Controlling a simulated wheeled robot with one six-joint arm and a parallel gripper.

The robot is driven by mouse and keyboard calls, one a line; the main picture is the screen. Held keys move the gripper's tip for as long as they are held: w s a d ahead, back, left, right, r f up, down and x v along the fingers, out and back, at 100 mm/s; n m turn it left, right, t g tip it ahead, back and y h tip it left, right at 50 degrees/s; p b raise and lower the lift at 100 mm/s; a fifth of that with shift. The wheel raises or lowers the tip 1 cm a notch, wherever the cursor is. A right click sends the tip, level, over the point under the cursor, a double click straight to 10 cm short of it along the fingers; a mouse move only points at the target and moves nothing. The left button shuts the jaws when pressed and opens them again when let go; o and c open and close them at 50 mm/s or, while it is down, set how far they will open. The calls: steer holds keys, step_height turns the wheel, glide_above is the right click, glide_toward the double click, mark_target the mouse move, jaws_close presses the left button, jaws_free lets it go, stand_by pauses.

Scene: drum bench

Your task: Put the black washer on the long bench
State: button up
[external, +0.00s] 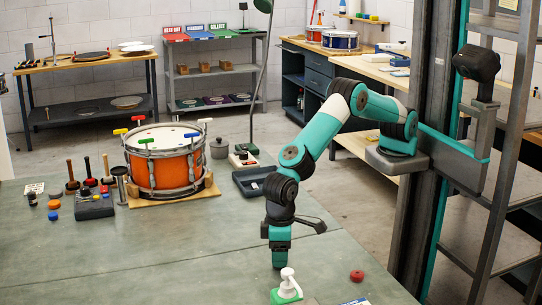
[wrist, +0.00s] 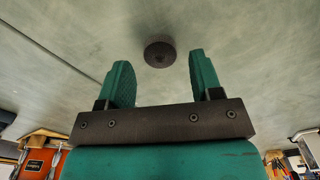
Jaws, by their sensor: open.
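A round dark washer (wrist: 159,54) lies flat on the green bench top (wrist: 235,42) in the wrist view. It is between the lines of my gripper's two green fingers, just beyond their tips, and not touched. My gripper (wrist: 160,68) is open and empty. In the external view my gripper (external: 278,264) points straight down, low over the green bench top; the washer is not visible there.
A pump bottle (external: 287,288) stands close to my gripper in front. A red disc (external: 357,275) lies to its right. An orange drum (external: 165,172), mallets and a black tray (external: 254,181) stand on the left and at the far edge. The middle of the green top is clear.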

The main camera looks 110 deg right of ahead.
steer(key=s+d+r+n+b, duration=0.1)
steer(key=s+d+r+n, duration=0.15)
steer(key=r, duration=0.55)
steer(key=s+d+r+n, duration=0.1)
steer(key=s+r, duration=0.2)
steer(key=r, duration=0.5)
steer(key=s+d+r+n+y, duration=0.1)
steer(key=s+d+n, duration=0.1)
steer(key=s, duration=0.8)
steer(key=s+d+r+n+y, duration=0.1)
steer(key=s+d+n, duration=0.2)
steer(key=s, duration=0.6)
steer(key=s+d+r+n+y, duration=0.2)
steer(key=s+d+n, duration=0.1)
steer(key=s, duration=0.7)
steer(key=shift+s+d, duration=0.2)
steer(key=shift+s, duration=0.1)
